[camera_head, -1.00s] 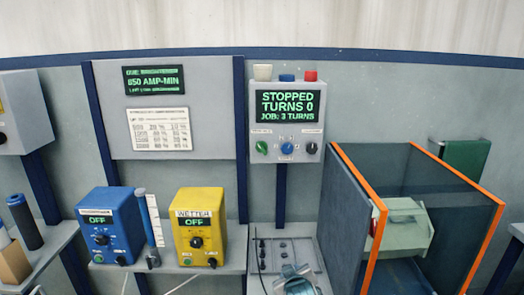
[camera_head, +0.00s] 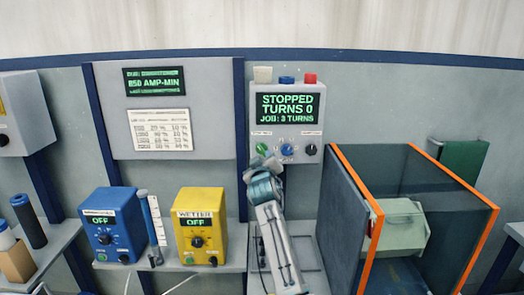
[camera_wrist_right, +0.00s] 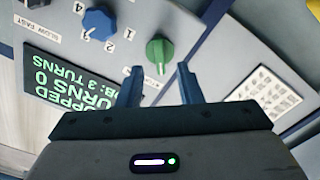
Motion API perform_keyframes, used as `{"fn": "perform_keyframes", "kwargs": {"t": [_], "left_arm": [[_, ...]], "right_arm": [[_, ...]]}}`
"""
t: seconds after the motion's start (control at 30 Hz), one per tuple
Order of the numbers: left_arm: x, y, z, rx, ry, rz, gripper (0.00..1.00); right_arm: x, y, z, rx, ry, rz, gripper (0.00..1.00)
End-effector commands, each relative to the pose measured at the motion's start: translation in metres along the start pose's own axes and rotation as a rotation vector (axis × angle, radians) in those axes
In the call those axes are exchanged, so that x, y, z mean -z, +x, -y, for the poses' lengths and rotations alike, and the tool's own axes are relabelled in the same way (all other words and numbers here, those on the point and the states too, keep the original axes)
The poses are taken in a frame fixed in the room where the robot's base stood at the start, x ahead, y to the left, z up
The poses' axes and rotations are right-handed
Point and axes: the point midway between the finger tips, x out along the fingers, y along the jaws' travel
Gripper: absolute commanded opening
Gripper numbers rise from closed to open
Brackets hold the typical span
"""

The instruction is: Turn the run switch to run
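The grey control box (camera_head: 257,132) on the wall has a screen reading STOPPED, TURNS 0, JOB: 3 TURNS. The green knob (camera_head: 262,148) is at the left of its knob row; its small label is too blurred to read surely. My right gripper (camera_head: 263,165) is in front of the box, just below this knob. In the right wrist view, the gripper (camera_wrist_right: 159,70) is open and empty, and the green knob (camera_wrist_right: 160,48) sits just beyond the gap between its fingertips. Contact does not show. My left gripper is not in view.
A blue numbered knob (camera_head: 287,150) and a black knob (camera_head: 311,149) are right of the green one. White, blue and red parts top the box. The blue unit (camera_head: 112,218) and yellow unit (camera_head: 200,215) read OFF. An orange-edged tank (camera_head: 345,215) stands right.

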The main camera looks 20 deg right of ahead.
Motion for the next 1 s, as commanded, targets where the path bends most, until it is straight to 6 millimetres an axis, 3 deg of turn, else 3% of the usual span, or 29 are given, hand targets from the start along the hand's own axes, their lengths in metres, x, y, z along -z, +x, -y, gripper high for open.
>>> {"fn": "perform_keyframes", "kwargs": {"t": [0.1, 0.3, 0.73, 0.9, 1.0], "left_arm": [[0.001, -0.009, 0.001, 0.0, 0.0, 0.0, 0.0], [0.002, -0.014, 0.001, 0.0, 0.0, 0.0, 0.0], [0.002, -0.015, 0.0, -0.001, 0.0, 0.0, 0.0], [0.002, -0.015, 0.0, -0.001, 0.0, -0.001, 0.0], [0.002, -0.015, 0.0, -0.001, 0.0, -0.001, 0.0]], "right_arm": [[0.002, 0.02, -0.002, 0.0, -0.003, 0.001, 0.33], [0.0, 0.04, -0.001, 0.0, -0.002, 0.001, 0.33], [-0.001, 0.047, 0.0, 0.0, 0.001, 0.0, 0.33], [-0.001, 0.047, 0.0, 0.0, 0.001, 0.0, 0.01], [-0.001, 0.047, 0.0, 0.0, 0.001, 0.0, 0.0]]}}
